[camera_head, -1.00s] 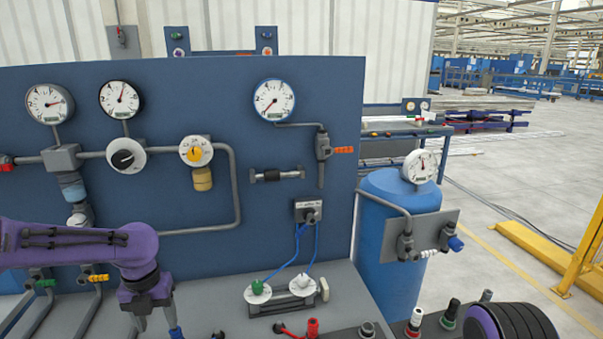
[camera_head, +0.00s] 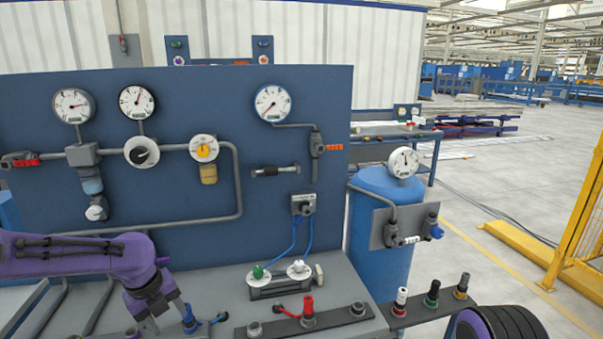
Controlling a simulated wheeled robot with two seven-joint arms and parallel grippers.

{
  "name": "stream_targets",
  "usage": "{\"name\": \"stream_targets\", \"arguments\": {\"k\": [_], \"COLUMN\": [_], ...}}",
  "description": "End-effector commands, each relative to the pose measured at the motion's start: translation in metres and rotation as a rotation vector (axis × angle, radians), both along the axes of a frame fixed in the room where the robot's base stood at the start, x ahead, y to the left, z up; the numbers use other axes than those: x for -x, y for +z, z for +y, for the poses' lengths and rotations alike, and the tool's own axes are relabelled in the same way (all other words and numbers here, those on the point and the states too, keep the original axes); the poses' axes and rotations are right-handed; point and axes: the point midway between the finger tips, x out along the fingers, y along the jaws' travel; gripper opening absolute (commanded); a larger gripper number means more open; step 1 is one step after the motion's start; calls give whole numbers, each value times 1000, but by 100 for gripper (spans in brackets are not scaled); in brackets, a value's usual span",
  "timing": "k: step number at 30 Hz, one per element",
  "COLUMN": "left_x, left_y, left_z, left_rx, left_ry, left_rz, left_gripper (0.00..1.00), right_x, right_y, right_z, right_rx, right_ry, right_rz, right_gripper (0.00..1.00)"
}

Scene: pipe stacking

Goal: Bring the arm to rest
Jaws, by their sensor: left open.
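My left arm (camera_head: 80,256) is purple and comes in from the left, across the front of the blue panel. Its gripper (camera_head: 152,326) hangs at the lower left, pointing down over the grey bench. The fingers are open and no held object shows between them. A blue fitting (camera_head: 190,320) on the bench is just right of the gripper; whether they touch is unclear. A purple and black rounded part of mine (camera_head: 500,324) shows at the lower right edge. My right gripper is out of view.
The blue panel (camera_head: 290,210) carries gauges, pipes and valves. On the bench (camera_head: 225,292) are a white-topped plug block (camera_head: 278,280) and a strip of fittings with a red one (camera_head: 308,308). A blue tank (camera_head: 378,245) stands right. Open floor and a yellow fence (camera_head: 570,235) lie further right.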

Motion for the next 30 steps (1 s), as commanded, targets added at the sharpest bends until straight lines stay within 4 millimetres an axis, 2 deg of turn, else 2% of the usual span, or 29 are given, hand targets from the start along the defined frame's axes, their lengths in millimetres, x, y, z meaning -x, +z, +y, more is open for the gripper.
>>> {"name": "stream_targets", "arguments": {"k": [5, 8, 11, 14, 15, 17, 18, 20, 21, 23, 24, 27, 30], "left_x": [-17, -26, -27, -13, -1, 27, 51, 92, 121, 167, 198, 265, 311], "left_y": [-4, -13, -40, -89, -114, -155, -182, -217, -237, -263, -277, -305, -326], "left_z": [-20, -32, -44, -51, -50, -44, -38, -26, -18, -7, -1, 6, 6], "left_rx": [180, 325, 506, 721, 806, 919, 983, 1053, 1075, 1073, 1040, 854, 681], "left_ry": [402, 697, 1069, 1547, 1757, 2063, 2259, 2501, 2628, 2769, 2829, 2870, 2870], "left_rz": [-94, -133, -138, -112, -98, -88, -95, -128, -163, -225, -268, -320, -310], "left_gripper": [57, 57, 57, 57, 57, 57, 57, 57, 57, 57, 57, 57, 57], "right_x": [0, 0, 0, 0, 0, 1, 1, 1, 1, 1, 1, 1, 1], "right_y": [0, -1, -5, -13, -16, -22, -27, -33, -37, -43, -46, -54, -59], "right_z": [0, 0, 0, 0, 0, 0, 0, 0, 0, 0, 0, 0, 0], "right_rx": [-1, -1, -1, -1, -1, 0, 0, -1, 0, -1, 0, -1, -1], "right_ry": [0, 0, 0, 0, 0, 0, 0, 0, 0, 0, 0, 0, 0], "right_rz": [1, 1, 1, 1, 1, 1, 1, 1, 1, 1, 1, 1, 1], "right_gripper": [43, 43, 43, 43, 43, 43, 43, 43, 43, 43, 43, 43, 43]}}
